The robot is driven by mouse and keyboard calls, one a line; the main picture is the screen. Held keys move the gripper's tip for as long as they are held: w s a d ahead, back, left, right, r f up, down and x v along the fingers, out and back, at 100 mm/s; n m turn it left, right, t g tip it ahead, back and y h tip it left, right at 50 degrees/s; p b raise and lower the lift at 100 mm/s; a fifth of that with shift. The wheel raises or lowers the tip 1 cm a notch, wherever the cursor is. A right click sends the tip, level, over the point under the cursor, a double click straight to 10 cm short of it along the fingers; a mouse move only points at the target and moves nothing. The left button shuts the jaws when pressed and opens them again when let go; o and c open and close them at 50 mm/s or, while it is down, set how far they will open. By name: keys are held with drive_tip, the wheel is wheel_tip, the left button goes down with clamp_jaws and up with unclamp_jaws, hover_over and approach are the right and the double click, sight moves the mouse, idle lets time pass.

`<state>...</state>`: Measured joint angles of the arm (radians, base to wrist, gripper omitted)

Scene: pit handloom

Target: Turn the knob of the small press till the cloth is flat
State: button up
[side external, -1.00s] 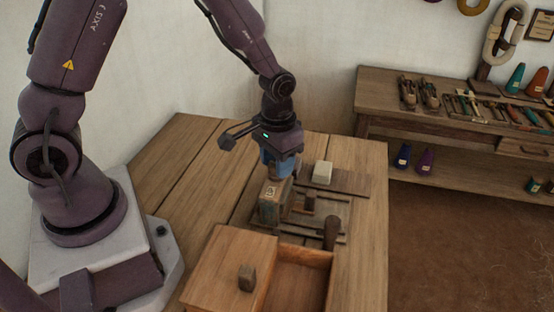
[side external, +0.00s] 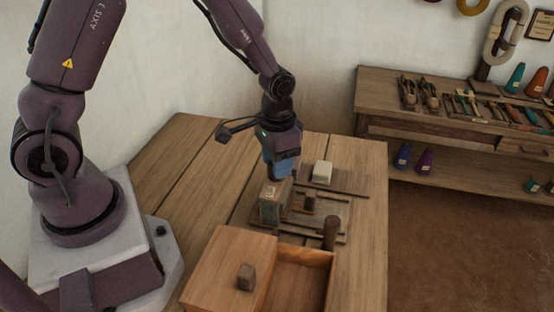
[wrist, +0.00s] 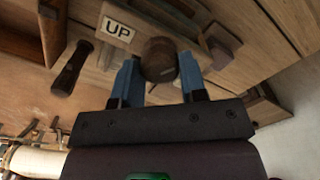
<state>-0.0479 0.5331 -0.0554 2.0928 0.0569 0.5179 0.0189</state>
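The small press (side external: 272,208) is a worn wooden block on the bench; an "UP" label (wrist: 117,31) on it shows in the wrist view. Its knob (wrist: 158,58) is dark brown and round. My gripper (wrist: 160,72) has blue fingers on both sides of the knob, close against it, and looks shut on it. In the side view my gripper (side external: 280,172) comes down from above onto the press and mostly hides the knob. I cannot make out the cloth in either view.
A wooden box (side external: 225,262) with a part-open top stands in front of the press. A dark upright peg (side external: 330,233), a small dark block (side external: 310,203) and a whitish block (side external: 322,172) stand close by on the right. The bench's left part (side external: 190,170) is clear.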

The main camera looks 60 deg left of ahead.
drive_tip(key=o, duration=0.4)
drive_tip(key=shift+r, duration=0.1)
wheel_tip(320, 180, up, 13)
idle(0.3)
drive_tip(key=s+r+t, duration=0.5)
drive_tip(key=s+r, duration=0.5)
drive_tip(key=s, duration=0.5)
drive_tip(key=shift+r+n+t, duration=0.15)
drive_tip(key=shift+n+t, duration=0.15)
drive_tip(key=shift+n, duration=0.1)
